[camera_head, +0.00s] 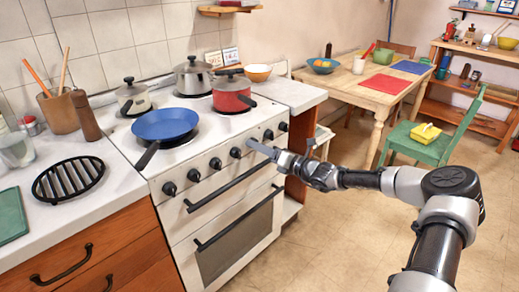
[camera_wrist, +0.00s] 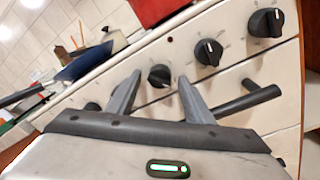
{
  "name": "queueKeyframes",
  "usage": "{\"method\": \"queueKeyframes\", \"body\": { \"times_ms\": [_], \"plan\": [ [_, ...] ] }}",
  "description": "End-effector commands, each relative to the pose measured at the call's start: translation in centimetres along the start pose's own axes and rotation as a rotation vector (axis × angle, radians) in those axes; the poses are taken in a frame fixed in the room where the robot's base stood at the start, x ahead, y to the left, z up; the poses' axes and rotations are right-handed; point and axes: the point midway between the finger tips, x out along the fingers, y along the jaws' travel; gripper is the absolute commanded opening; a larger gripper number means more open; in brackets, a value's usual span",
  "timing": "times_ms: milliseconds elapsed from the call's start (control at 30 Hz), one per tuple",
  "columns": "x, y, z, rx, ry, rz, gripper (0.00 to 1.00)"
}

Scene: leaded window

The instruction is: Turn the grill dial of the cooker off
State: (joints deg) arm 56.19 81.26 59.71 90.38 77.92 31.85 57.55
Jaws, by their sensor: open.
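The white cooker (camera_head: 225,185) has a row of black dials along its sloped front panel. My gripper (camera_head: 252,146) is at the right part of this row, with its fingers open and pointing at the panel. In the wrist view, one black dial (camera_wrist: 160,75) shows between the two fingertips (camera_wrist: 159,79), apparently untouched. It is the third from the right end, and the gripper covers its place in the head view. Two more dials, the second from the right (camera_wrist: 208,52) and the rightmost (camera_wrist: 266,22), have pale pointer marks. No label tells which is the grill dial.
A dark handle bar (camera_head: 228,188) runs below the dials, close under my gripper. A blue pan (camera_head: 165,123), a red pot (camera_head: 232,97) and other pots stand on the hob. The floor (camera_head: 330,235) before the cooker is clear. A wooden table (camera_head: 350,88) stands behind.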

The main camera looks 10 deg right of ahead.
Motion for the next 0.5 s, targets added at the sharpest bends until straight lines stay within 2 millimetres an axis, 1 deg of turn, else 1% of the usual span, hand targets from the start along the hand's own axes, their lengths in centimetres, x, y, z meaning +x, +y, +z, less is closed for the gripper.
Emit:
{"method": "queueKeyframes", "body": {
  "times_ms": [200,433,500],
  "plan": [
    [0.03,0.03,0.01,0.0,0.0,0.0,0.47],
    [0.01,0.02,-0.01,0.0,0.0,0.0,0.08],
    [0.01,0.01,-0.01,-0.001,0.0,0.0,0.08]
  ]
}}
